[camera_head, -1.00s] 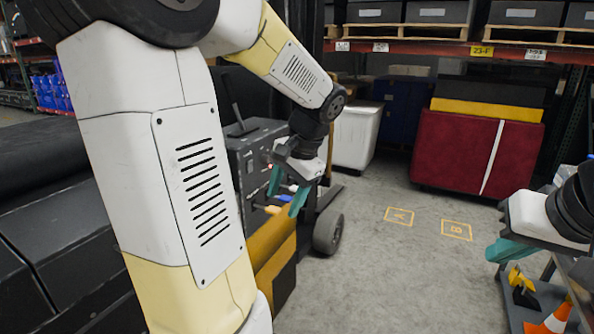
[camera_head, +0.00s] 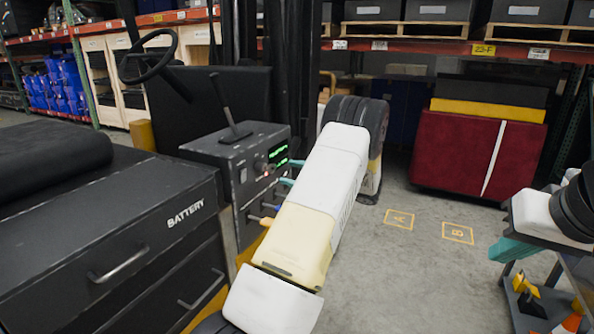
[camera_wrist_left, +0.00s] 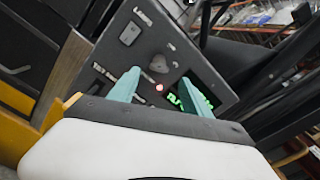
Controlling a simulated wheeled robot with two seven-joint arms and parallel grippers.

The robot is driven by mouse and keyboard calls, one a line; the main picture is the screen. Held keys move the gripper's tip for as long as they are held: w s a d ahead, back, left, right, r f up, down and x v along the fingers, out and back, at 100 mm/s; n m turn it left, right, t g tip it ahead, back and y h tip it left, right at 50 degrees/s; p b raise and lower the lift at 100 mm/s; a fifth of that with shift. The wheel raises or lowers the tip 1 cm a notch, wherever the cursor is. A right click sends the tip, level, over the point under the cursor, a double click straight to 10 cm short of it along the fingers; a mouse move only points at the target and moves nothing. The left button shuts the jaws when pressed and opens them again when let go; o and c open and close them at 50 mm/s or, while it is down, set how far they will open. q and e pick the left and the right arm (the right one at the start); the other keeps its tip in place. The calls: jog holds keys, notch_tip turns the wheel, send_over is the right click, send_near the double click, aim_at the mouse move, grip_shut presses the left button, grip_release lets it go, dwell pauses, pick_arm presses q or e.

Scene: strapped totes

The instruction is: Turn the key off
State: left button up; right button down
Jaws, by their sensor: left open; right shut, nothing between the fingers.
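The dark control panel (camera_head: 236,160) of the truck has a lit green display (camera_head: 278,156) and a small dark knob-like piece (camera_head: 261,165) that may be the key. In the left wrist view this piece (camera_wrist_left: 158,64) sits above a glowing red light (camera_wrist_left: 158,88), beside the green display (camera_wrist_left: 197,98). My left gripper (camera_head: 291,172) is open in front of the panel, its teal fingers pointing at it. In the wrist view the fingers (camera_wrist_left: 157,88) stand either side of the red light. Contact cannot be told. My right gripper (camera_head: 508,249) is shut and empty at the far right.
A black battery box (camera_head: 130,225) fills the lower left. A lever (camera_head: 222,100) rises from the panel, and coloured levers (camera_head: 262,220) stick out below it. A steering wheel (camera_head: 148,56) is behind. Open floor (camera_head: 400,270) lies to the right, before a red tote (camera_head: 460,150).

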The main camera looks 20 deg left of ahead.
aim_at(275, 169)
pick_arm(q)
jog(key=a, duration=0.6)
jog(key=shift+w+a, duration=0.2)
jog(key=shift+a, duration=0.05)
grip_shut()
jog(key=shift+n, duration=0.4)
jog(key=n, duration=1.1)
jog(key=shift+f, duration=0.1)
dwell(0.3)
